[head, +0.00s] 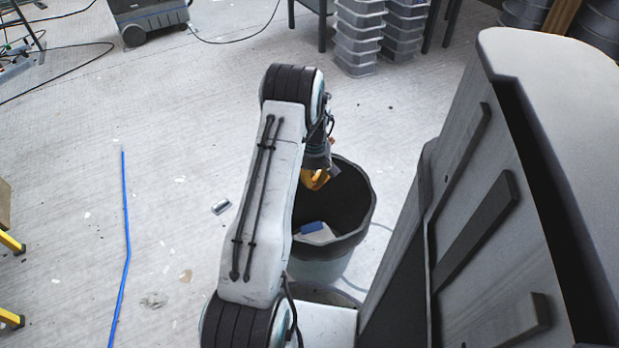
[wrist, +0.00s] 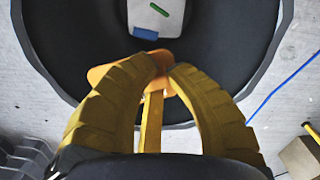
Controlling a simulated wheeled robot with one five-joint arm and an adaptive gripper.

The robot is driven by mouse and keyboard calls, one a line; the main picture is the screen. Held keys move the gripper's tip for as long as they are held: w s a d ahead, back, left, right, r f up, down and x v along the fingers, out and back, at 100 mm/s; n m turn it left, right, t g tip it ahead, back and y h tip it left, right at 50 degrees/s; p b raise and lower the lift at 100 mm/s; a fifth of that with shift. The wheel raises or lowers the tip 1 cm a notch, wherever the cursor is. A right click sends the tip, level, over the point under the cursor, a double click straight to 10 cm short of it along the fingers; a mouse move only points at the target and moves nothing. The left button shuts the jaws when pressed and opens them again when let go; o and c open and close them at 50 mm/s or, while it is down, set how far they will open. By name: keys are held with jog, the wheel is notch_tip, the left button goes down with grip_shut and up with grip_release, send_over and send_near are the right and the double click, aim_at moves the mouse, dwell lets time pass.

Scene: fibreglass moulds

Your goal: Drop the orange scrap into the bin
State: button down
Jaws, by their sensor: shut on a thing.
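The orange scrap (wrist: 103,75) is between the yellow fingertips of my gripper (wrist: 163,68) in the wrist view. My gripper is shut on it. In the head view my gripper (head: 316,180) hangs at the mouth of the dark bin (head: 352,200), near its back left part. The scrap is hard to make out there. The bin's dark wall also shows around the gripper in the wrist view (wrist: 60,45). Inside the bin lie a blue piece (head: 312,227) and a white piece (head: 322,237). My arm hides the bin's left side.
A large grey mould (head: 540,130) stands close to the right of the bin. Stacked grey tubs (head: 358,40) stand at the back. A blue strip (head: 125,240) and a small can-like object (head: 221,207) lie on the floor at left. The floor left of my arm is mostly clear.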

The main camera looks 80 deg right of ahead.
aim_at(314, 179)
notch_tip(314, 179, down, 6)
jog(key=b, duration=0.3)
jog(key=shift+r, duration=0.25)
jog(key=c, duration=1.2)
grip_release()
notch_tip(314, 179, up, 12)
jog(key=shift+r, duration=0.1)
dwell(0.3)
